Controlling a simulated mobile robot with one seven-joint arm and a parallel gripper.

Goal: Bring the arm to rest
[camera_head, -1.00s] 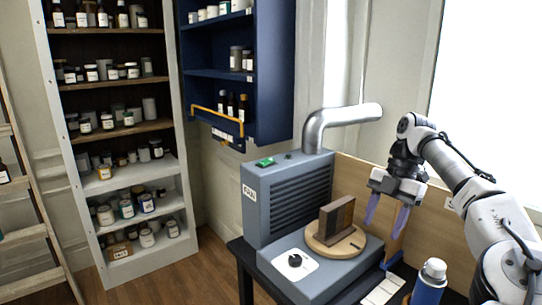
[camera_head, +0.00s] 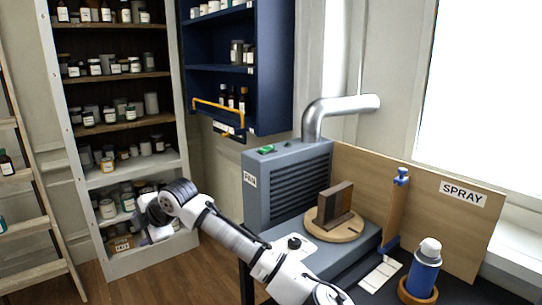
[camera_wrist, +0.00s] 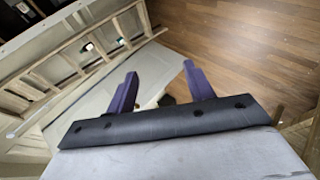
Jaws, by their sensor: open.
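My gripper (camera_wrist: 162,92) is open and empty in the wrist view, its two purple fingers spread apart. Beyond it the wrist view shows the wooden floor, a pale wall panel and a ladder. In the head view my arm reaches left across the front of the bench, and its far end is folded in front of the white-framed shelf. The fingers are not visible in the head view.
A grey fan unit (camera_head: 262,195) stands on the bench with a round wooden turntable (camera_head: 350,232) carrying brown blocks. A blue spray can (camera_head: 425,272) sits at the right. A bottle shelf (camera_head: 157,88), a blue cabinet (camera_head: 271,95) and a ladder (camera_head: 45,232) stand behind.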

